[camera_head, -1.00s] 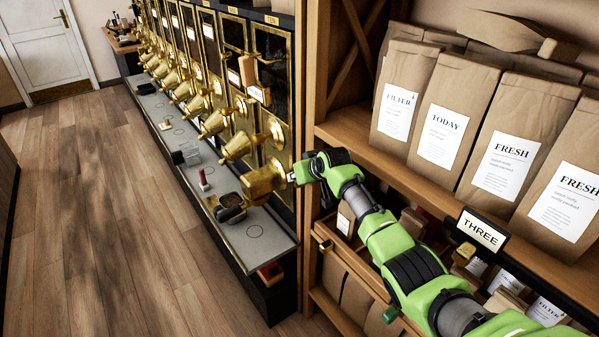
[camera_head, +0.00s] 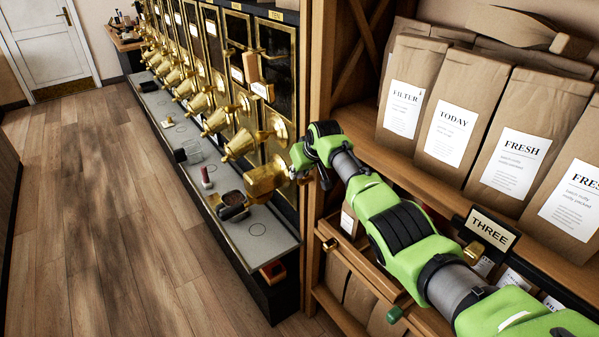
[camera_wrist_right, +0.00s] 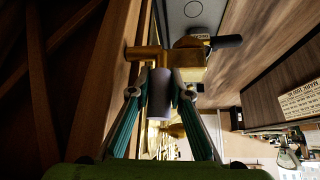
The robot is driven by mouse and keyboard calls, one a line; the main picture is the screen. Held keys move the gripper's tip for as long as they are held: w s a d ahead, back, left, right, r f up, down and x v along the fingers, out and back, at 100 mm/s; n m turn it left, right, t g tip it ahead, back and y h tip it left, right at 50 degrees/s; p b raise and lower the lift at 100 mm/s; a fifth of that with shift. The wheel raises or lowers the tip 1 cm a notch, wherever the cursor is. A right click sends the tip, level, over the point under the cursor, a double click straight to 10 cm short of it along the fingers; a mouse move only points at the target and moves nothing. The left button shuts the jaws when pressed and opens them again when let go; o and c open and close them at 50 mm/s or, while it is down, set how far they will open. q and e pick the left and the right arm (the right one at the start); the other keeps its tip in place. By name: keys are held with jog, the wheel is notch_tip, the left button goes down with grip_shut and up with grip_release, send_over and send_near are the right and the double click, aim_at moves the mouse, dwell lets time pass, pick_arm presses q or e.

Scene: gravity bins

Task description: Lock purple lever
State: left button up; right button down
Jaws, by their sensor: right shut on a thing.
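The purple lever (camera_wrist_right: 161,100) shows in the right wrist view as a dull greyish-purple cylinder below a brass bar (camera_wrist_right: 146,55). My right gripper (camera_wrist_right: 161,88) has its two teal fingers on either side of the lever and is shut on it. In the head view my right gripper (camera_head: 301,160) is at the nearest brass spout (camera_head: 264,180), at the end of the row of gravity bins (camera_head: 266,75). The lever itself is hidden there by my gripper. My left gripper is not in view.
A wooden shelf post (camera_head: 312,100) stands close to my right wrist. Paper bags (camera_head: 455,120) fill the shelf. The floor at left is clear.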

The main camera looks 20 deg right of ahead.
jog(key=c, duration=1.8)
grip_release()
jog(key=shift+c, duration=0.2)
jog(key=v, duration=1.2)
jog(key=shift+w, duration=0.1)
